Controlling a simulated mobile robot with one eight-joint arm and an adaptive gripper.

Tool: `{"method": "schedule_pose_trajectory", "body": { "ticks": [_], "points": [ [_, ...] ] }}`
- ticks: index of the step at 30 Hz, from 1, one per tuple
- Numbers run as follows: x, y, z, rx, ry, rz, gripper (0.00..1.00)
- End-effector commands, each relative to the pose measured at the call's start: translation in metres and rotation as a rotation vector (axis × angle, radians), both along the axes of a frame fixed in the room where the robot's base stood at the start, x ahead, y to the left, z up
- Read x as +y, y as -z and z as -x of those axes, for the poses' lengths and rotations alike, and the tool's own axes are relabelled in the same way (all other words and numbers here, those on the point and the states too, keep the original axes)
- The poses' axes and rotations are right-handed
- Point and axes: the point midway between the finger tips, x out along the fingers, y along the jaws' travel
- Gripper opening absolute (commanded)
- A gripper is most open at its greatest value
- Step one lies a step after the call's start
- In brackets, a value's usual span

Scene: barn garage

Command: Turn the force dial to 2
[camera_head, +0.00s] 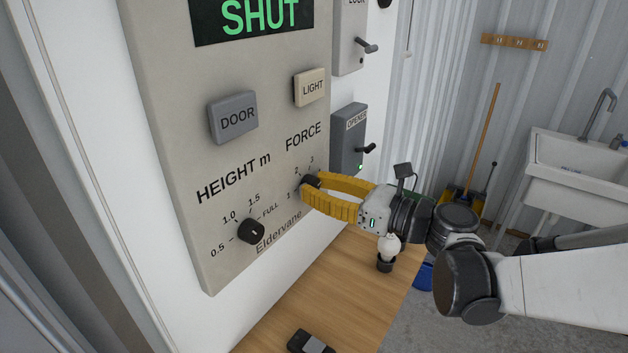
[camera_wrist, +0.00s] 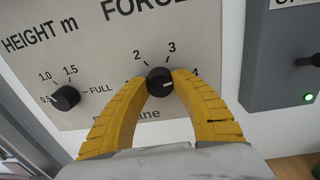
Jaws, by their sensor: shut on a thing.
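The force dial (camera_wrist: 160,82) is a round black knob on the beige control panel (camera_head: 170,130), below the word FORCE. In the wrist view its white mark points right, towards the 4 side or slightly below it. The 2 is at the dial's upper left and the 3 at its upper right. My gripper (camera_wrist: 160,84) is shut on the dial, one yellow finger on each side. In the head view my gripper (camera_head: 312,184) partly hides the dial and its 4.
The height dial (camera_head: 251,231) is left of the force dial. DOOR (camera_head: 234,117) and LIGHT (camera_head: 310,88) buttons are above; the display reads SHUT. A grey opener box (camera_head: 347,140) with a lever is to the right. A wooden surface (camera_head: 310,300) holding small items lies below.

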Motion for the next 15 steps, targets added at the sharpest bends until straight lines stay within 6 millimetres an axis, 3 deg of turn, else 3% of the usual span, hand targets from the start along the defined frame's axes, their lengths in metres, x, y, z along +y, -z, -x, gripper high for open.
{"method": "schedule_pose_trajectory", "body": {
  "ticks": [15],
  "points": [
    [0.0, -0.0012, 0.0, -0.378, 0.001, 0.295, 0.0]
  ]
}}
